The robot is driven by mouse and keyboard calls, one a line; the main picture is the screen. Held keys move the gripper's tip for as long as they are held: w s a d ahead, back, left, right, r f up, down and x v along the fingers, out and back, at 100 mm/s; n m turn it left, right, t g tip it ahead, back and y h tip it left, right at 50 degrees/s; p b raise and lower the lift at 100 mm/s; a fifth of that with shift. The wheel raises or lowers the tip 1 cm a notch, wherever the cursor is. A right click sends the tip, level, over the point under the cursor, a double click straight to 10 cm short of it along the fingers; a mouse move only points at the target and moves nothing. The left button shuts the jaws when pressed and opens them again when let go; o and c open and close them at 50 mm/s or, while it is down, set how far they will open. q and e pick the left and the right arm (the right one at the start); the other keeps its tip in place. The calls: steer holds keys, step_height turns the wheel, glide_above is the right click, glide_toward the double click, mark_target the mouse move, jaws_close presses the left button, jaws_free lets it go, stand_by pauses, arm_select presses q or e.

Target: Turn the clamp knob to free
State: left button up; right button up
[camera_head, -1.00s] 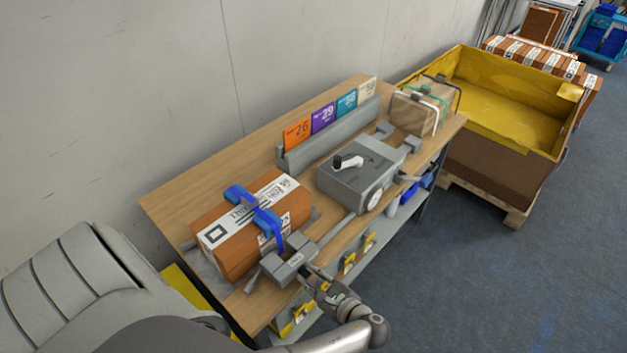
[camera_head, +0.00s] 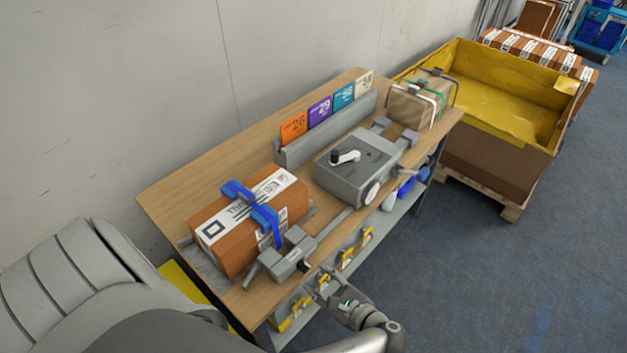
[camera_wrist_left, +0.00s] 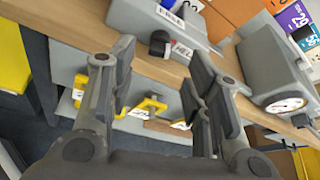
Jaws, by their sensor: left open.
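The clamp knob (camera_wrist_left: 160,42) is dark, with a reddish spot, on the front of the grey clamp block (camera_head: 283,256). In the left wrist view, a FREE label (camera_wrist_left: 172,17) is above it and a HELD label (camera_wrist_left: 182,50) is beside it. The knob also shows small in the head view (camera_head: 304,266). My left gripper (camera_wrist_left: 160,62) is open and empty, its fingers apart on either side of the knob in the picture. In the head view, my left gripper (camera_head: 328,285) is in front of the table edge, apart from the block.
A strapped brown box (camera_head: 235,245) with a blue clamp sits beside the block. A grey device (camera_head: 350,180) with a crank and dial is to the right. Yellow-handled items (camera_head: 346,256) hang below the table (camera_head: 170,200). A yellow-lined crate (camera_head: 500,150) stands at right.

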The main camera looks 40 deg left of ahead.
arm_select(q)
steer(key=shift+v, duration=1.05)
